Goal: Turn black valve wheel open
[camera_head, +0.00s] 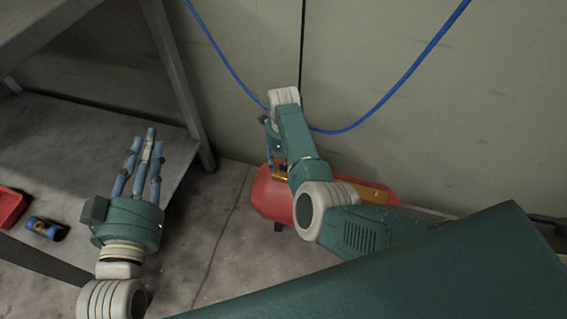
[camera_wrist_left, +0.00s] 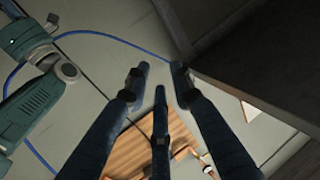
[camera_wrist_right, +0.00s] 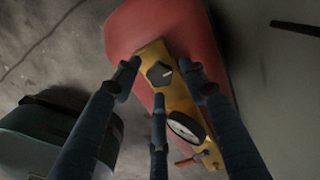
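The black valve wheel (camera_wrist_right: 159,73) is a small faceted knob on a yellow panel (camera_wrist_right: 178,98) on top of a red tank (camera_wrist_right: 135,32). My right gripper (camera_wrist_right: 158,78) is open above it; two fingertips lie on either side of the wheel and the third is below it in the picture. I cannot tell whether any finger touches it. In the head view the right gripper (camera_head: 271,145) is over the red tank (camera_head: 270,196), and my arm hides the wheel. My left gripper (camera_head: 149,140) is open and empty, away from the tank; it also shows in the left wrist view (camera_wrist_left: 155,85).
A round gauge (camera_wrist_right: 186,128) and a copper-coloured fitting (camera_wrist_right: 188,161) sit on the panel near the wheel. A blue hose (camera_head: 395,88) hangs along the wall. A grey shelf (camera_head: 95,118), a red tray (camera_head: 10,207) and a blue cylinder (camera_head: 46,228) are at the left.

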